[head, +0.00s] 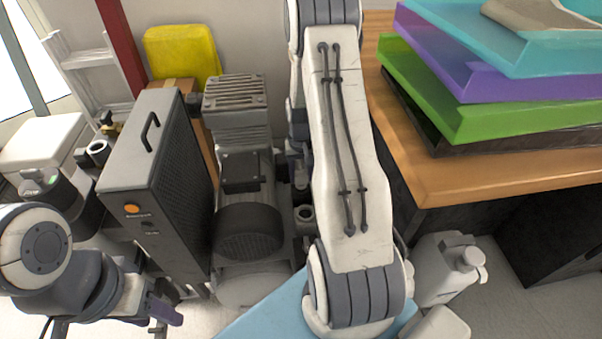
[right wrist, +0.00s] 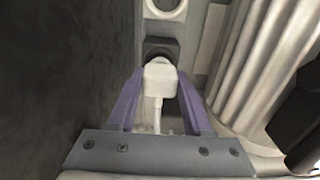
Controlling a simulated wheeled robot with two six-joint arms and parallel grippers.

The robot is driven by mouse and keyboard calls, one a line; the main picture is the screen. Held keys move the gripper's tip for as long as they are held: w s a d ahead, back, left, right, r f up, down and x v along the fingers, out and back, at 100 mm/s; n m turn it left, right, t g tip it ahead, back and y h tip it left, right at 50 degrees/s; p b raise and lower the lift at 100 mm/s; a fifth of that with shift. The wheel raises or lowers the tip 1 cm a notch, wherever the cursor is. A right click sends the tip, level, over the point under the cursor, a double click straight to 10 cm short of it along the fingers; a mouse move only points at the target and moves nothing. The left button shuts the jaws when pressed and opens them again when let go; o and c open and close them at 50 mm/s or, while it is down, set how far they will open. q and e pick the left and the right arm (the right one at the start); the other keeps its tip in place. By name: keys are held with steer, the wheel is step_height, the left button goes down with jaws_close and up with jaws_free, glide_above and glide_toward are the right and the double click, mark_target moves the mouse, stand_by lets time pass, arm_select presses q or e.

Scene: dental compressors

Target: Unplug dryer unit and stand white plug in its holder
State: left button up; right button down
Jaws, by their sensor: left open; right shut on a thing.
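The white plug (right wrist: 160,76) is between the purple fingers of my right gripper (right wrist: 160,88) in the right wrist view. The gripper is shut on it. Its white cord runs down toward the gripper's base. The plug's far end is against a dark square socket (right wrist: 160,47); I cannot tell how deep it sits. In the head view my arm hides the right gripper and the plug. A tall grey unit (head: 142,185) with a handle and an orange button, perhaps the dryer, stands at left. My left gripper (head: 168,308) is open and empty, low in front of it. I cannot make out the plug holder.
A compressor motor (head: 243,180) stands beside the grey unit. A wooden desk (head: 480,182) with stacked coloured trays (head: 490,108) is at right. A white jug (head: 440,268) stands on the floor. In the right wrist view, a dark wall and pale ribbed surface flank the gripper closely.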

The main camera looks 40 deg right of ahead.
steer(key=shift+f, duration=0.15)
steer(key=shift+f+b, duration=0.5)
steer(key=shift+f, duration=0.25)
steer(key=shift+c, duration=1.2)
jaws_free()
steer(key=shift+r, duration=0.1)
step_height(320, 180, up, 10)
steer(key=p, duration=0.3)
steer(key=shift+f+p, duration=0.25)
steer(key=shift+p, duration=0.05)
steer(key=shift+r, duration=0.4)
steer(key=shift+a, duration=0.1)
